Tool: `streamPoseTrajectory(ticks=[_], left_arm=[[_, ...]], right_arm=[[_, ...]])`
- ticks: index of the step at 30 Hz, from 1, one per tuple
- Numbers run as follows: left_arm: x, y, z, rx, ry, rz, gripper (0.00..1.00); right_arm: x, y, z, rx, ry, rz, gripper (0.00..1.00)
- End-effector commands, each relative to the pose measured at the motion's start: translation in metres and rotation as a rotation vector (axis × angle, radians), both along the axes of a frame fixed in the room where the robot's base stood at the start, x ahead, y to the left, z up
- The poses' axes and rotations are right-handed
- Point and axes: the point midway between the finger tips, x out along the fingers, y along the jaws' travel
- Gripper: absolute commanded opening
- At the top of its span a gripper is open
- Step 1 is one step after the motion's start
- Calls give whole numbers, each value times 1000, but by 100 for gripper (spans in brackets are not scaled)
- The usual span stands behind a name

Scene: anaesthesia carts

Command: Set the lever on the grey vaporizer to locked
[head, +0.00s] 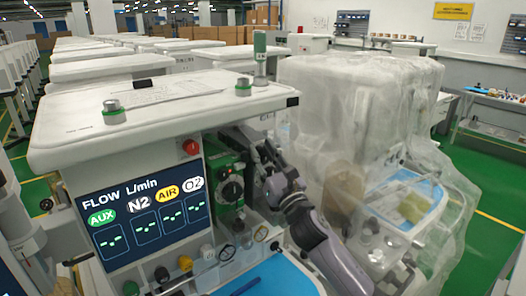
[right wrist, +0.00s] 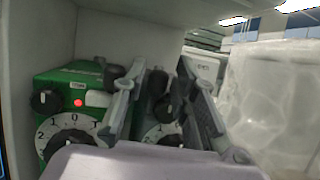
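The grey vaporizer (right wrist: 158,132) sits to the right of the green vaporizer (right wrist: 88,100) in the right wrist view. Its dark knob and numbered dial show between the fingers of my right gripper (right wrist: 162,68). The gripper is open, one finger on each side of the knob. I cannot tell whether either finger touches the vaporizer, and I cannot make out the lever's position. In the head view my right gripper (head: 262,152) covers most of the grey vaporizer, just right of the green vaporizer (head: 228,180). My left gripper is not in view.
The cart's flow screen (head: 143,218) stands left of the vaporizers, under the white cart top (head: 165,110). A cart under clear plastic (head: 350,110) stands close on the right. A blue work surface (head: 270,278) lies below. A side wall borders the green vaporizer's left.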

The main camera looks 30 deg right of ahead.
Motion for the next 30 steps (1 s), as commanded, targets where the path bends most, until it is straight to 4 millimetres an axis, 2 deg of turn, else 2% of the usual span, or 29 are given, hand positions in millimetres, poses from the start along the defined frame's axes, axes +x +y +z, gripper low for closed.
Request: streamPoseTrajectory(ticks=[5,17,30], left_arm=[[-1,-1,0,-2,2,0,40],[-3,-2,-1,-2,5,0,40],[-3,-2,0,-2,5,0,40]], right_arm=[[0,0,0,0,0,0,26],[0,0,-1,0,0,0,0],[0,0,-1,1,1,0,0]])
